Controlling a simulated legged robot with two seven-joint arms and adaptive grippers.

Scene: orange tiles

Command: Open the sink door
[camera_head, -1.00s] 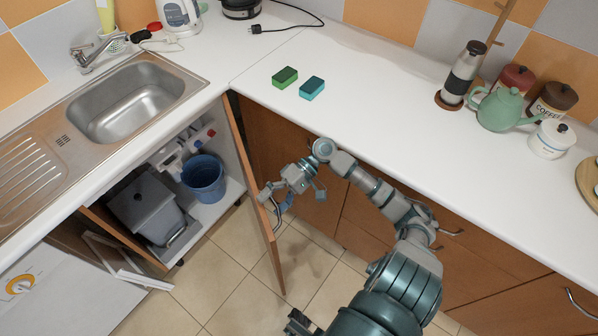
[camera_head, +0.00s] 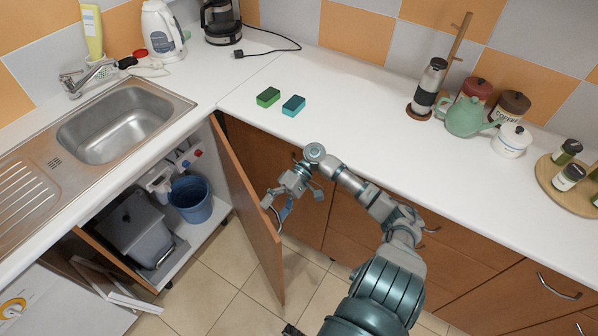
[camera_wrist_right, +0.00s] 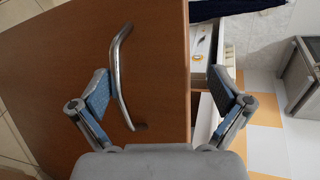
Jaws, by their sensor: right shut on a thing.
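The sink door (camera_head: 250,215) is a brown wooden panel. It stands swung out from the cabinet under the sink (camera_head: 118,125), with the inside showing. Its curved metal handle (camera_wrist_right: 121,80) is on the outer face, near the free edge. My right gripper (camera_head: 277,203) is at the handle side of the door. In the right wrist view its two blue-padded fingers (camera_wrist_right: 160,78) are spread around the handle and the door's edge, one finger close to the handle and one past the edge. The exact contact is hard to see. My left gripper is not visible.
A blue bucket (camera_head: 190,200) and a grey bin (camera_head: 135,230) stand inside the cabinet. Green (camera_head: 268,97) and teal (camera_head: 293,105) sponges lie on the white counter (camera_head: 350,120). Drawers with handles line the right side. Tiled floor (camera_head: 235,285) is clear around the door.

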